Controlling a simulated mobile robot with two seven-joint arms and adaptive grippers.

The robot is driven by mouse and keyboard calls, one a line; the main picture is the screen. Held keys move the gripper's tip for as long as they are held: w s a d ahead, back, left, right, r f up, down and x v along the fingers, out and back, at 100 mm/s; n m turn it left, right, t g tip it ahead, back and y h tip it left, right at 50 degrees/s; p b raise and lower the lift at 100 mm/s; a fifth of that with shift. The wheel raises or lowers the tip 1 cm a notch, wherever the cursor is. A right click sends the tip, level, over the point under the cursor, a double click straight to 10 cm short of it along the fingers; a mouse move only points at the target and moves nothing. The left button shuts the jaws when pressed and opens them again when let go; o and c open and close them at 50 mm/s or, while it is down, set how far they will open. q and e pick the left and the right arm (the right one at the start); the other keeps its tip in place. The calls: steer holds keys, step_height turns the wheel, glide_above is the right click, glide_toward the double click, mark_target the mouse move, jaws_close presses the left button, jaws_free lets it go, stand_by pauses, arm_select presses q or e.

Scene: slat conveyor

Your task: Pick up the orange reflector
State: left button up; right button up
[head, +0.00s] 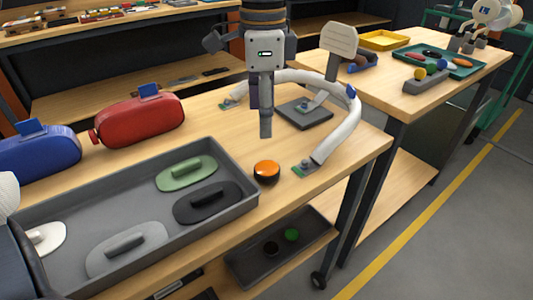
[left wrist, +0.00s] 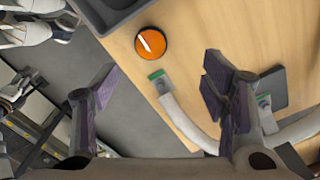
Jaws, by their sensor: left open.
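The orange reflector (head: 267,170) is a round orange cap on a dark base. It sits on the wooden table between the grey tray's right end and the white curved tube. In the left wrist view the reflector (left wrist: 151,43) lies beyond the fingertips, with a pale streak on top. My left gripper (head: 265,125) points down above the table, behind and above the reflector in the head view, where it shows nearly edge-on. In the left wrist view my left gripper (left wrist: 160,85) is open and empty, its purple-padded fingers wide apart. My right gripper is not in view.
The grey tray (head: 228,219) holds several handled pieces. A white curved tube (head: 349,125) with green-ended feet arches at right, near a dark plate (head: 304,112). Red (head: 138,121) and blue (head: 38,153) containers stand behind the tray. The table's front edge is close to the reflector.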

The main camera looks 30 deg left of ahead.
mark_target(266, 168)
arm_select(q)
steer(key=f, duration=0.7)
steer(key=s+d+f, duration=0.1)
steer(key=f, duration=0.3)
steer(key=shift+d, duration=0.1)
steer(key=shift+f, duration=0.35)
steer(key=c, duration=1)
